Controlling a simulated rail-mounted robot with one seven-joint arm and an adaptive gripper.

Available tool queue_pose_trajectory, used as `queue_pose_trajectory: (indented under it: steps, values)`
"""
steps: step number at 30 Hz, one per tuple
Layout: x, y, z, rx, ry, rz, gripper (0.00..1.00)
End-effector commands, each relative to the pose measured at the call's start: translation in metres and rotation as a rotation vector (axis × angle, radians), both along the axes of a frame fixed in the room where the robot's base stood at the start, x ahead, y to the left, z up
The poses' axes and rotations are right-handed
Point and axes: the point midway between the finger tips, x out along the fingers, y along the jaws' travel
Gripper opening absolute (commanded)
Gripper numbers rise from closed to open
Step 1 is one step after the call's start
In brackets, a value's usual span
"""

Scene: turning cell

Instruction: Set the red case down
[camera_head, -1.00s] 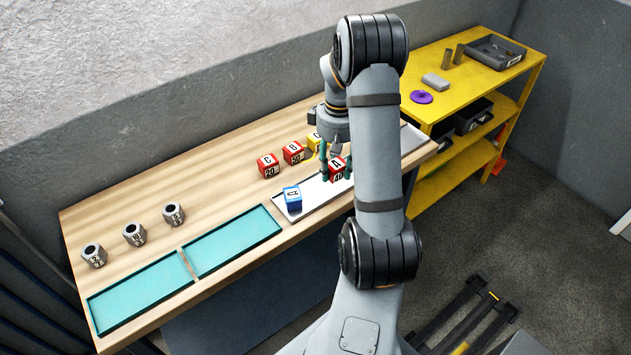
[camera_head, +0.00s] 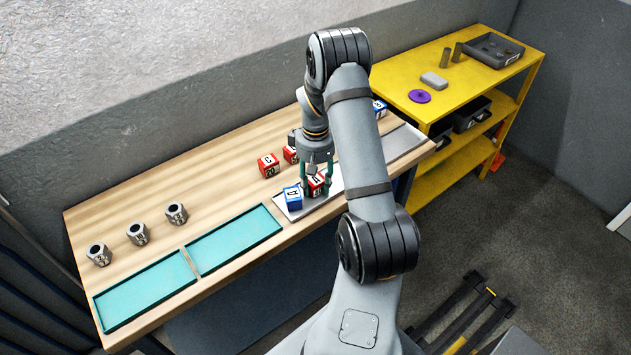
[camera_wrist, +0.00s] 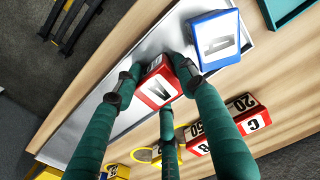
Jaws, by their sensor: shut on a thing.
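My gripper (camera_head: 316,185) has teal fingers shut on the red case (camera_head: 317,182), which bears a letter A. In the wrist view the red case (camera_wrist: 157,88) sits between the fingers with its white label facing the camera. It is over the pale metal tray (camera_head: 403,141); I cannot tell whether its underside touches the tray. A blue case (camera_head: 293,198) marked A rests on the tray's left end, just left of the red case. In the wrist view the blue case (camera_wrist: 214,44) is close beside the right finger.
Red cases C (camera_head: 268,165) and B (camera_head: 290,155) stand behind the tray on the wooden bench. Yellow cases (camera_wrist: 112,172) show in the wrist view. Two teal trays (camera_head: 235,240) and several grey metal nuts (camera_head: 138,233) are at left. A yellow shelf (camera_head: 460,85) stands at right.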

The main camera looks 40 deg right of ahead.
Motion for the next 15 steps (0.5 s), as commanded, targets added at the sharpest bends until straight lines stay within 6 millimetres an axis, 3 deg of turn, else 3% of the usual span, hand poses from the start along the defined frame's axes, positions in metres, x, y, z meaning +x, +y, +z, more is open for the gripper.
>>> queue_pose_trajectory:
  steps: [3,4,7,15]
  values:
    - [-0.0001,0.0,-0.0049,0.0,0.0,0.0,0.1]
    - [-0.0002,0.0,-0.0032,0.0,0.0,0.0,0.42]
    - [-0.0003,0.0,-0.0028,0.0,0.001,0.0,0.48]
    - [-0.0003,0.0,-0.0022,0.0,0.001,0.0,0.48]
